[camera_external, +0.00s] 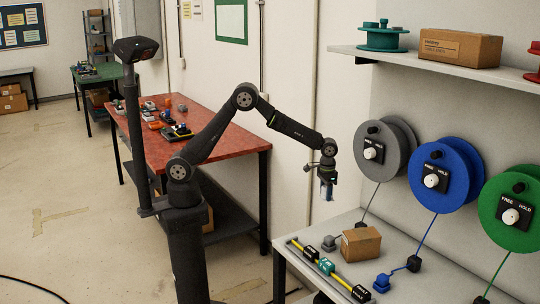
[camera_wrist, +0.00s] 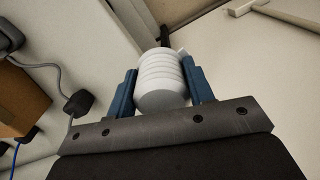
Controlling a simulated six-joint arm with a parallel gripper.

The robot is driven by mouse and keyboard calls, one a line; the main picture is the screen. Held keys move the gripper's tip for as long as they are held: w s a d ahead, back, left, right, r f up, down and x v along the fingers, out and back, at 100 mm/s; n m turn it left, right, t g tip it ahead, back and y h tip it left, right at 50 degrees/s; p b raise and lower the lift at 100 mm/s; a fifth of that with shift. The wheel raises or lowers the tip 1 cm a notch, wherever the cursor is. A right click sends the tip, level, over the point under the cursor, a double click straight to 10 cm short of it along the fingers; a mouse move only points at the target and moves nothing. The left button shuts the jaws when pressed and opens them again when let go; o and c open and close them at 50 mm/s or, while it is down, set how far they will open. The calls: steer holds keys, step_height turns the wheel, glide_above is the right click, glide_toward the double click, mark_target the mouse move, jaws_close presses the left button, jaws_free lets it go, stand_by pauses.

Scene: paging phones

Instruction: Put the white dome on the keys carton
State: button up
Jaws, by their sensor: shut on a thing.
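My gripper (camera_external: 327,190) hangs in the air above the left part of the white table, pointing down. In the wrist view its two blue fingers (camera_wrist: 162,92) are shut on a white ribbed, rounded piece (camera_wrist: 161,80), which looks like the white dome. In the external view the fingers mostly hide it. A plain brown carton (camera_external: 361,243) stands on the table, below and to the right of my gripper; part of it shows at the left of the wrist view (camera_wrist: 22,98). Another brown carton (camera_external: 460,47) with small print lies on the shelf. I cannot read "keys" on either.
Grey (camera_external: 382,152), blue (camera_external: 440,176) and green (camera_external: 512,212) reels hang on the wall, with cords running down to the table (camera_external: 440,275). Grey and blue plugs and a yellow bar (camera_external: 325,266) with labelled blocks lie near the carton. The shelf (camera_external: 440,70) overhangs the reels.

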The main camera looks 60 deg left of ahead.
steer(key=s+d+r+m, duration=0.1)
steer(key=s+d+r, duration=0.3)
steer(key=s+d, duration=0.45)
steer(key=s+d+r+m, duration=0.1)
steer(key=s+d+r, duration=0.5)
steer(key=d, duration=0.4)
steer(key=s+d+r+m, duration=0.1)
steer(key=s+d+r, duration=0.2)
steer(key=s+d, duration=0.65)
glide_above(349, 232)
step_height(349, 232, down, 6)
steer(key=shift+f, duration=2.2)
steer(key=shift+f, duration=0.15)
steer(key=o, duration=1)
